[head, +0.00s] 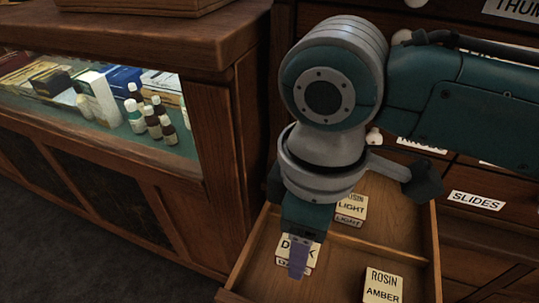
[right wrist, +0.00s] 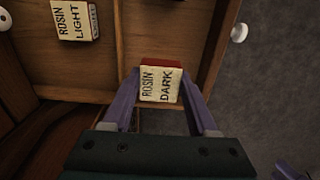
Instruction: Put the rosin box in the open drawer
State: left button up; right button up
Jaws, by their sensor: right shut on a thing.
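The ROSIN DARK box (head: 296,252) is a cream box with dark lettering. It also shows between two purple fingers in the right wrist view (right wrist: 161,85), with a red side at its far end. My right gripper (head: 298,262) is shut on it, pointing down, and partly covers it in the head view. The open drawer (head: 262,252) is wooden and lies around and below it in the head view. In the right wrist view the box overlaps a drawer wall (right wrist: 132,50); I cannot tell its height above the drawer floor.
A ROSIN LIGHT box (head: 351,208) lies in the drawer's back compartment and a ROSIN AMBER box (head: 382,287) in the front one, with a divider (head: 385,249) between. A glass display case (head: 95,130) stands left. A SLIDES drawer label (head: 476,201) is at right.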

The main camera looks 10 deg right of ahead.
jog(key=shift+f+b, duration=0.85)
jog(key=shift+f, duration=1.45)
jog(key=shift+f, duration=0.2)
jog(key=o, duration=1.3)
jog(key=shift+r, duration=0.1)
